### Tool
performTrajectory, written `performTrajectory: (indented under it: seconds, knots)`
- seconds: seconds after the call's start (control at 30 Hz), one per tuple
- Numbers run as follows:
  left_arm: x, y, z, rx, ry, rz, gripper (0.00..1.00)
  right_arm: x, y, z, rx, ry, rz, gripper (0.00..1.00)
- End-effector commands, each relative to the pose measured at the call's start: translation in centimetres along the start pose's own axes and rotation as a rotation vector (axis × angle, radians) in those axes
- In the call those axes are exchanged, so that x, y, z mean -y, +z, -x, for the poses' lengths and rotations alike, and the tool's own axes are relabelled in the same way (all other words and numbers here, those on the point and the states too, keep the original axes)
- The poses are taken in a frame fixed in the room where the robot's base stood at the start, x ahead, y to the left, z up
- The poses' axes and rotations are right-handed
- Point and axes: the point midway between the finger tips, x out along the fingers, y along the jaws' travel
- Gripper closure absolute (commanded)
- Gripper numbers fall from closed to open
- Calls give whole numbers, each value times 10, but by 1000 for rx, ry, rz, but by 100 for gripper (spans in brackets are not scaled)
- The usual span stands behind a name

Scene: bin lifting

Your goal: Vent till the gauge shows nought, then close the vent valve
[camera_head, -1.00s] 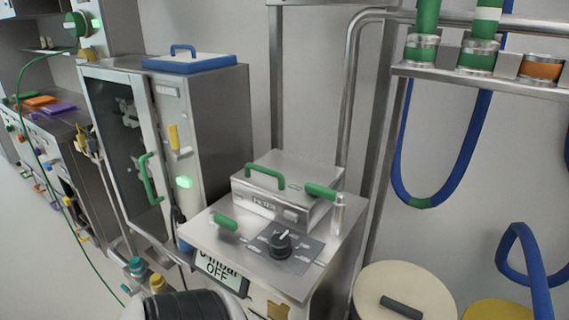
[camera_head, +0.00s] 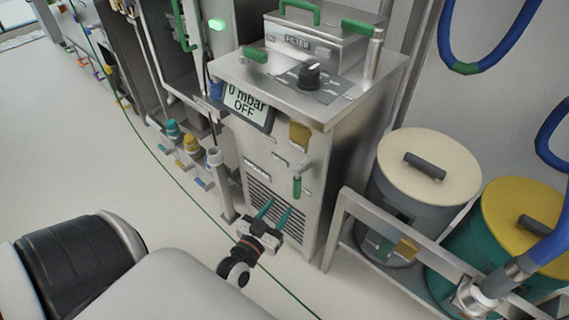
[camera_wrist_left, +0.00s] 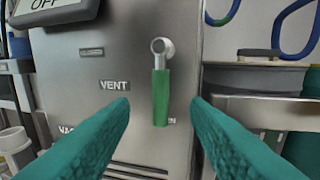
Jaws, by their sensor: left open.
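The gauge display (camera_head: 247,106) on the steel cabinet reads 0 mbar, OFF. The vent valve's green handle (camera_head: 297,186) hangs straight down on the cabinet front; it also shows in the left wrist view (camera_wrist_left: 161,97), below its round metal pivot. A VENT label (camera_wrist_left: 114,85) is to the left of the handle, and a label by its lower end is mostly hidden. My left gripper (camera_head: 275,213) is open and empty in front of the cabinet. In the left wrist view its teal fingers are on either side of the handle, nearer the camera. My right gripper is out of view.
A black knob (camera_head: 309,74) and a filter box (camera_head: 322,46) are on the cabinet top. Lidded drums (camera_head: 428,172) stand in a metal rack at the right. Small capped valves (camera_head: 191,144) are to the left. Floor is free at the lower left.

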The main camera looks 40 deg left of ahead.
Motion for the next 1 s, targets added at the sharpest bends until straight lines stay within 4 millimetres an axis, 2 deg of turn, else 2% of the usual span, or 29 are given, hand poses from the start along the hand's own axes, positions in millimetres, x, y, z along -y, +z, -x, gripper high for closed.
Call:
performTrajectory:
  seconds: [0.3, 0.5, 0.7, 0.97, 1.0]
  knots:
    - [0, 0, -64, 3, 0, 0, 57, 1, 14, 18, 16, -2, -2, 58]
    - [0, -1, -95, 0, -1, -1, 57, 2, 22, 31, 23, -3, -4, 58]
    - [0, -1, -108, -3, -1, 0, 57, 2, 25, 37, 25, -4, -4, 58]
    - [0, -1, -109, -3, -1, -1, 57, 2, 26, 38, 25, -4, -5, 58]
    - [0, -1, -109, -3, -1, -1, 60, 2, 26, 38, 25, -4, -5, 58]
